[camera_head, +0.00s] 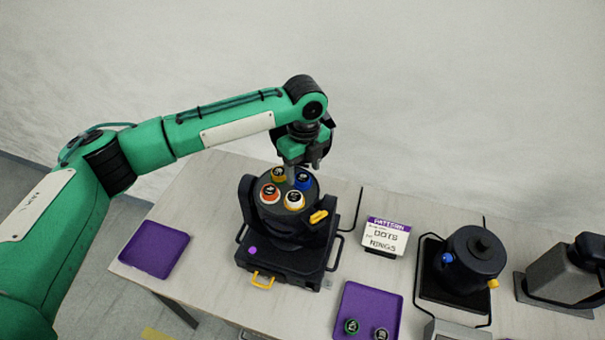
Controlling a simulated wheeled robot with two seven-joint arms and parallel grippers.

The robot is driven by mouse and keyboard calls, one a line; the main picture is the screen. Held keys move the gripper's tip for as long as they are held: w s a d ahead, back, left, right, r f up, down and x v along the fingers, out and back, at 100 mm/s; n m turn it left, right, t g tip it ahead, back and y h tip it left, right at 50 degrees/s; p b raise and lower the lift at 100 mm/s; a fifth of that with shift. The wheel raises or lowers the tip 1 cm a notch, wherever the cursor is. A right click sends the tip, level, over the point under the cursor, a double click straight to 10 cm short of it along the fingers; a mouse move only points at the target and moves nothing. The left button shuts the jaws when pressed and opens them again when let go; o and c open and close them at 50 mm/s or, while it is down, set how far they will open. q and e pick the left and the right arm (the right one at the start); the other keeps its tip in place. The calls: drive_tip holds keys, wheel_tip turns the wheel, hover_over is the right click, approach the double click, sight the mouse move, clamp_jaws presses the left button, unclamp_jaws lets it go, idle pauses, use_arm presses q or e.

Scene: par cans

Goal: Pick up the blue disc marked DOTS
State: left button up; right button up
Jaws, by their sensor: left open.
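A blue disc (304,183) sits on the top of a black round can (280,232), at the back right of a small group of discs; its marking is too small to read. My left gripper (291,172) is open and points down just above the discs, close to the blue and green ones. I cannot tell whether it touches any. My right gripper is out of view.
Purple trays lie left (155,249) and front right (362,308); the right one holds a green disc (351,327) and a dark disc (381,334). A second black can (473,252) and a grey device (560,276) stand right.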

use_arm(q)
wheel_tip(320, 180, down, 2)
drive_tip(key=shift+f, duration=0.1)
drive_tip(key=c, duration=1)
drive_tip(key=shift+c, duration=0.3)
drive_tip(key=shift+r, duration=0.2)
